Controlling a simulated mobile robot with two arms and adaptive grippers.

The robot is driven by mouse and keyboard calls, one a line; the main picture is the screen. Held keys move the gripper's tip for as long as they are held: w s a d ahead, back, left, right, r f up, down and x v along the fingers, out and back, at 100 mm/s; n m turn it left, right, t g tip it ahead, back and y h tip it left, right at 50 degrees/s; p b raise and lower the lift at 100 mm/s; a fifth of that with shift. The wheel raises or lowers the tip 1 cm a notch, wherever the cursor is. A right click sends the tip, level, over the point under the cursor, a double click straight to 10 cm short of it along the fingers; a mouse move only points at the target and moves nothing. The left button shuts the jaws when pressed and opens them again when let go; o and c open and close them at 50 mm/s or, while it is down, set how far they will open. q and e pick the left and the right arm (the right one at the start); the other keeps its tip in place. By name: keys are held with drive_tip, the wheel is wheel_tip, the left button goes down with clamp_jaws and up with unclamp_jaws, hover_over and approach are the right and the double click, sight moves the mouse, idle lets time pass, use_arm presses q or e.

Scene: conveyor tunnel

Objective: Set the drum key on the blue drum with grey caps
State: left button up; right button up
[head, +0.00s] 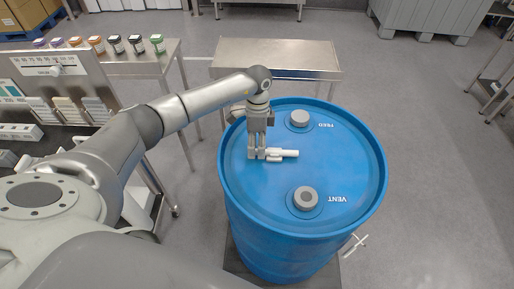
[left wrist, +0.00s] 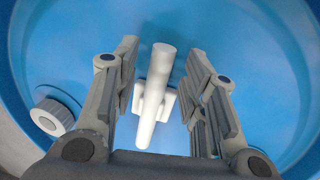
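The blue drum (head: 330,230) stands upright with two grey caps on its top, a cap marked FEED (head: 299,118) and a cap marked VENT (head: 305,198). The white drum key (head: 286,153) is at the left part of the drum top, with its shaft toward the right. My left gripper (head: 257,155) points down over the lid at the key's left end. In the left wrist view the fingers are open, and the key (left wrist: 155,95) is between them with gaps on both sides. Whether the key touches the lid is unclear. My right gripper is out of view.
A bare metal table (head: 275,55) stands behind the drum. A side table (head: 140,65) at left holds several small jars, beside a panel with a gauge (head: 55,68). A white T-shaped fitting (head: 354,244) shows at the drum's lower right.

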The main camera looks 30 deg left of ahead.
use_arm(q)
wheel_tip(320, 180, up, 11)
drive_tip(key=w+b, duration=0.2)
drive_tip(key=shift+a+b, duration=0.3)
drive_tip(key=shift+a, duration=0.15)
drive_tip(key=shift+f, duration=0.1)
